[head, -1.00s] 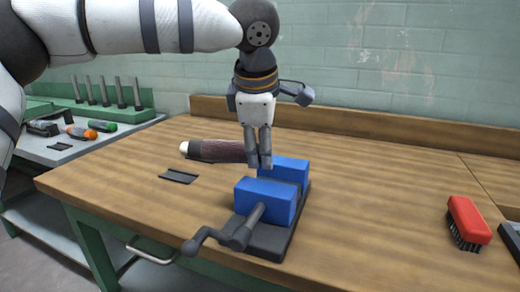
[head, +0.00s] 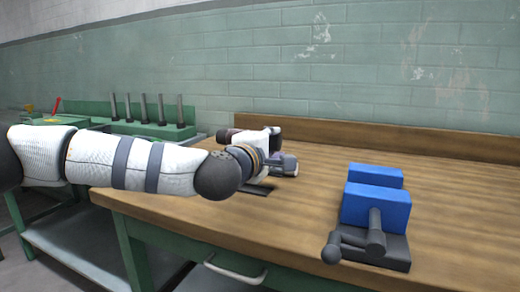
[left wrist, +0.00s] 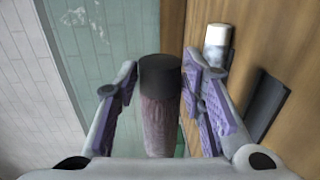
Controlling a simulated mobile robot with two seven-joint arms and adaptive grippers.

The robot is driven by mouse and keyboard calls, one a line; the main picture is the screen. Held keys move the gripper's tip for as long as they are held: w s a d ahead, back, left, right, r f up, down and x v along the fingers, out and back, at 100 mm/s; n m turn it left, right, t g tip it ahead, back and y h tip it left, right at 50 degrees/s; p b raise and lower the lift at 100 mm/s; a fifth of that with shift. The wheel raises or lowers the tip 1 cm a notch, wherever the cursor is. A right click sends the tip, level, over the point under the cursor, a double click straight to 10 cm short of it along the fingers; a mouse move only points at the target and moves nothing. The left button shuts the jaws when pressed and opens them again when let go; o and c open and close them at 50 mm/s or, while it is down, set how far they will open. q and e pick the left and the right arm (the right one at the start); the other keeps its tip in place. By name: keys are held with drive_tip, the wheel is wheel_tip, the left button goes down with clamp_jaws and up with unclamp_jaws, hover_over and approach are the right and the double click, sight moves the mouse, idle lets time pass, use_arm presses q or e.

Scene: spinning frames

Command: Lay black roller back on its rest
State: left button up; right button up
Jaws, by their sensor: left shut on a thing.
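My left gripper (head: 284,165) is low over the left end of the wooden bench. It is shut on a roller with a dark brownish body (left wrist: 157,120) and a black end (left wrist: 160,75), between the fingers in the left wrist view. In the head view a dark part of the roller (head: 230,134) shows behind the gripper; the rest of it is hidden. A flat black piece (head: 258,190) lies on the bench just below the gripper; it also shows in the left wrist view (left wrist: 263,107). I cannot tell which thing is the roller's rest. My right gripper is not in view.
A blue-jawed vise (head: 376,207) stands to the right on the bench. A white and grey cylinder (left wrist: 217,45) is beyond the fingers in the left wrist view. A green rack with upright grey posts (head: 146,128) stands at the back left. The bench between gripper and vise is clear.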

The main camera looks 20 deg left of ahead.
use_arm(q)
drive_tip(key=b, duration=0.5)
hover_over(273, 200)
drive_tip(key=f, duration=0.6)
drive_tip(key=shift+w+a+f, duration=0.15)
drive_tip(key=shift+w+f, duration=0.1)
drive_tip(key=shift+w, duration=0.1)
drive_tip(key=shift+f+b, duration=0.55)
drive_tip(key=shift+f, duration=0.95)
drive_tip(key=shift+s+f+b, duration=0.2)
drive_tip(key=shift+f+b, duration=0.1)
drive_tip(key=shift+f, duration=0.55)
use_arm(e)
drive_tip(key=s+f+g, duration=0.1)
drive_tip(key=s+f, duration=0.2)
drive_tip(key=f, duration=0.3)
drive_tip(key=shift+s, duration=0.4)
use_arm(q)
drive_tip(key=o, duration=1.3)
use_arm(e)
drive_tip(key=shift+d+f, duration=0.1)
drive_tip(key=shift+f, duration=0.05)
use_arm(q)
drive_tip(key=shift+s, duration=0.15)
drive_tip(key=s, duration=0.4)
drive_tip(key=s+r, duration=0.1)
drive_tip(key=s, duration=0.6)
drive_tip(key=shift+s+r, duration=0.4)
